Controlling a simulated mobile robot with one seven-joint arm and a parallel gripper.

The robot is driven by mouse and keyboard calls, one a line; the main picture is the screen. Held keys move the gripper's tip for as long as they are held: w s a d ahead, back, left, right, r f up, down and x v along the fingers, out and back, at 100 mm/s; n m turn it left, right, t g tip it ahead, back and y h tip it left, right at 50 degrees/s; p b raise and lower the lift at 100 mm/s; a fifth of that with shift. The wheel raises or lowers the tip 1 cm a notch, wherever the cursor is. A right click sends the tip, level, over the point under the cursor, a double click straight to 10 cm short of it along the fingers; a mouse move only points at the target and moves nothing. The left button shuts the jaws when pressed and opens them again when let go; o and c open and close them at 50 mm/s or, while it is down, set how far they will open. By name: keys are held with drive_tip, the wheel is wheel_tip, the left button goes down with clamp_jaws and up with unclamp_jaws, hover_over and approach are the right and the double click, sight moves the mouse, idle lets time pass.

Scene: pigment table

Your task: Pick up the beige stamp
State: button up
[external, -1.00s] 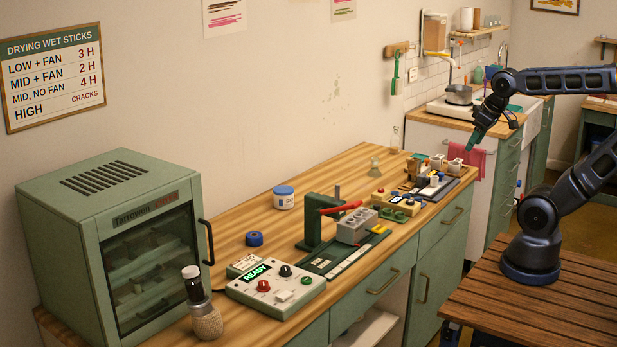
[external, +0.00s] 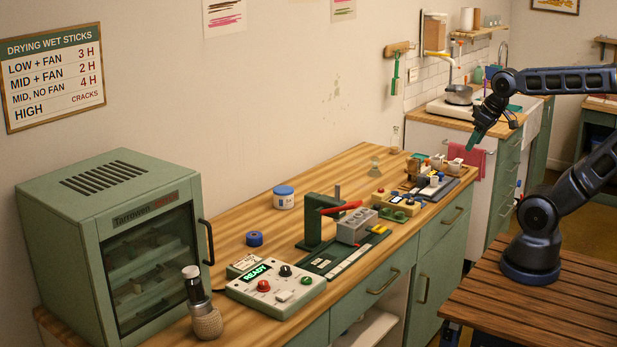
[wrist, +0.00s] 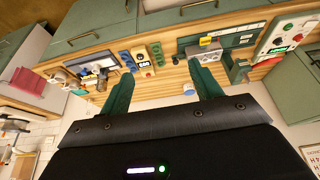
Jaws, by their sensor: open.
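I cannot single out a beige stamp with certainty. Small items, some pale, crowd the dark tray (external: 452,187) at the counter's right end and are too small to tell apart. My gripper (external: 473,143) hangs in the air above the right end of the counter, fingers pointing down and left. In the wrist view my gripper (wrist: 165,88) has its two green fingers wide apart with nothing between them. Through the gap I see the counter, upside down.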

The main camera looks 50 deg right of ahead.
drive_tip(key=c, duration=0.3)
drive_tip(key=shift+c, duration=0.2)
